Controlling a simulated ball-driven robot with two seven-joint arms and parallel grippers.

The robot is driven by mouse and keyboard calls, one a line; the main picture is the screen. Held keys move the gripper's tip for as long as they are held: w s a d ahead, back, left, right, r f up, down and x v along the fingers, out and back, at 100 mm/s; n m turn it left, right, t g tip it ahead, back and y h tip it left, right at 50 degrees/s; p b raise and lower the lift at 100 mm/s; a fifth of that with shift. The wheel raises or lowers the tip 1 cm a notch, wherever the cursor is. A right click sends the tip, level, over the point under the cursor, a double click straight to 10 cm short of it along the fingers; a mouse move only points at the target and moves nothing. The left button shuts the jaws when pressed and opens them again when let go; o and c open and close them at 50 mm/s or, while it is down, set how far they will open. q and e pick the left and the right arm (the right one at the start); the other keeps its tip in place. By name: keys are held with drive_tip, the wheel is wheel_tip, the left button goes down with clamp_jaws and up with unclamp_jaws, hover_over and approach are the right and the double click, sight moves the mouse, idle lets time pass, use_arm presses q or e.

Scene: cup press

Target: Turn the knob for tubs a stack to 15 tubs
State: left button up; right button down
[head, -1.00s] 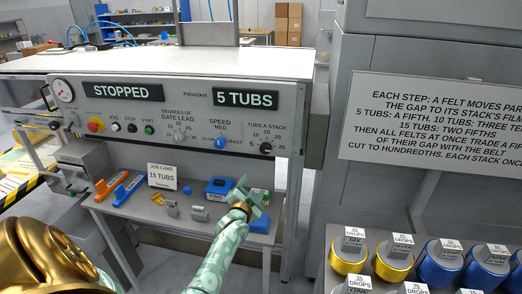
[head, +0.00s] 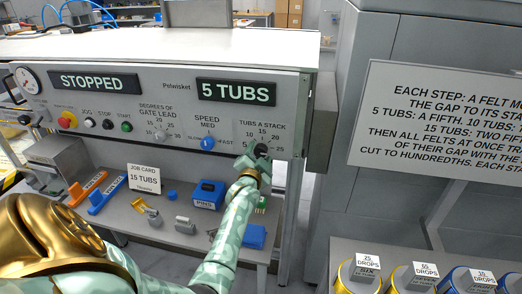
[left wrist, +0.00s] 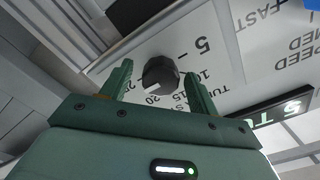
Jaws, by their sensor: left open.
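The tubs a stack knob (head: 262,149) is a dark round knob on the panel's right end, largely covered by my left gripper (head: 257,162) in the head view. In the left wrist view the knob (left wrist: 160,72) sits between the two green fingers of my left gripper (left wrist: 157,76), which is open around it. A gap shows by the left finger; I cannot tell whether the right one touches. The knob's pointer setting is hard to read. The display (head: 236,92) reads 5 TUBS. The job card (head: 144,178) says 15 TUBS. My right gripper is not in view.
The blue speed knob (head: 208,143) is left of my gripper. The STOPPED display (head: 94,82) is further left. Below, a shelf holds a blue box (head: 208,195) and orange and blue tools. A sign (head: 440,120) stands right, above several coloured spools.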

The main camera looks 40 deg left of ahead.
use_arm(q)
drive_tip(key=shift+r, duration=0.15)
drive_tip(key=c, duration=1)
drive_tip(key=shift+o, duration=0.2)
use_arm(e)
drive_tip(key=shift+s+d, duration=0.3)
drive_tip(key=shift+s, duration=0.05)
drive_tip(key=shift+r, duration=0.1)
use_arm(q)
drive_tip(key=shift+r+n+p, duration=0.1)
drive_tip(key=shift+n+p, duration=1.1)
drive_tip(key=shift+n, duration=0.3)
drive_tip(key=n+p, duration=0.3)
drive_tip(key=n, duration=0.2)
drive_tip(key=shift+n, duration=0.3)
drive_tip(key=n+p, duration=0.1)
drive_tip(key=n, duration=0.3)
drive_tip(key=shift+d+n+p, duration=0.1)
drive_tip(key=shift+n+p, duration=0.6)
drive_tip(key=shift+n, duration=1.8)
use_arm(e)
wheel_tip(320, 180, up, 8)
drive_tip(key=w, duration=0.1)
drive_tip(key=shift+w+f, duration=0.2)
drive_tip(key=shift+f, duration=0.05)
use_arm(q)
drive_tip(key=shift+f, duration=0.2)
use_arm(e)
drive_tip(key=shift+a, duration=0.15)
